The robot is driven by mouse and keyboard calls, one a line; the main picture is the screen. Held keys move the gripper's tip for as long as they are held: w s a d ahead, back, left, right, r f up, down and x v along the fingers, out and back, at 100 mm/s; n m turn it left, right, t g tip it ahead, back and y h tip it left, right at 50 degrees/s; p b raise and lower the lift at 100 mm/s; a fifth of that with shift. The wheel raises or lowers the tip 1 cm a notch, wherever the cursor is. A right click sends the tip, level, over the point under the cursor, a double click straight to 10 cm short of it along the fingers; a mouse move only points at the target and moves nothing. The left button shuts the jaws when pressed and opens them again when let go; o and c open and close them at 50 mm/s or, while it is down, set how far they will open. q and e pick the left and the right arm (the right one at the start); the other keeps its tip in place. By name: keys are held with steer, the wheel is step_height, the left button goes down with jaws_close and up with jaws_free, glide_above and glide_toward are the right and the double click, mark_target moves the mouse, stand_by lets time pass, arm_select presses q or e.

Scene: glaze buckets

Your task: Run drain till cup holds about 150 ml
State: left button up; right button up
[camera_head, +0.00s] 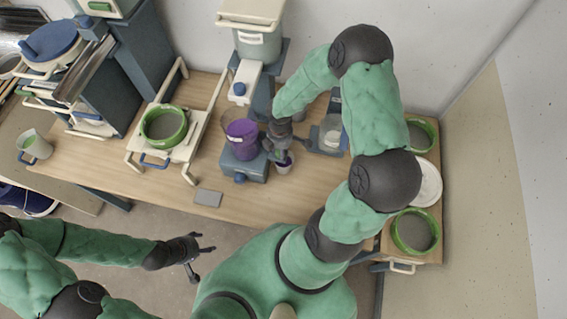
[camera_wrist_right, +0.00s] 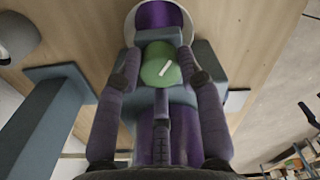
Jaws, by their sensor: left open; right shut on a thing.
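A clear container of purple liquid (camera_head: 241,138) stands on a blue-grey stand (camera_head: 243,168) on the wooden table. A small white cup (camera_head: 284,168) stands at its right; purple liquid shows inside. The cup also shows at the top of the right wrist view (camera_wrist_right: 134,28); its level cannot be read. My right gripper (camera_head: 281,153) is beside the container, just above the cup. In the wrist view its fingers (camera_wrist_right: 160,72) close around a green drain knob with a white mark (camera_wrist_right: 158,66). My left gripper (camera_head: 203,256) is open and empty, in front of the table.
A green-rimmed bucket (camera_head: 164,110) sits on a white frame at left. A grey pad (camera_head: 208,197) lies near the front edge. A blue-grey scale-like stand (camera_head: 325,140) is right of my gripper. More green-rimmed buckets (camera_head: 436,232) stand at far right.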

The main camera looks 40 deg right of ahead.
steer(key=shift+f, duration=0.1)
stand_by(0.4)
steer(key=m+b, duration=0.5)
steer(key=m, duration=0.1)
steer(key=shift+f, duration=0.2)
steer(key=shift+r+m+b, duration=0.1)
steer(key=shift+m+b, duration=0.3)
steer(key=shift+m, duration=0.3)
steer(key=shift+r+m, duration=0.15)
steer(key=shift+m, duration=0.15)
steer(key=shift+f+m+b, duration=0.2)
steer(key=shift+m+b, duration=0.85)
steer(key=shift+m, duration=0.05)
steer(key=shift+r+m, duration=0.15)
steer(key=shift+m, duration=0.35)
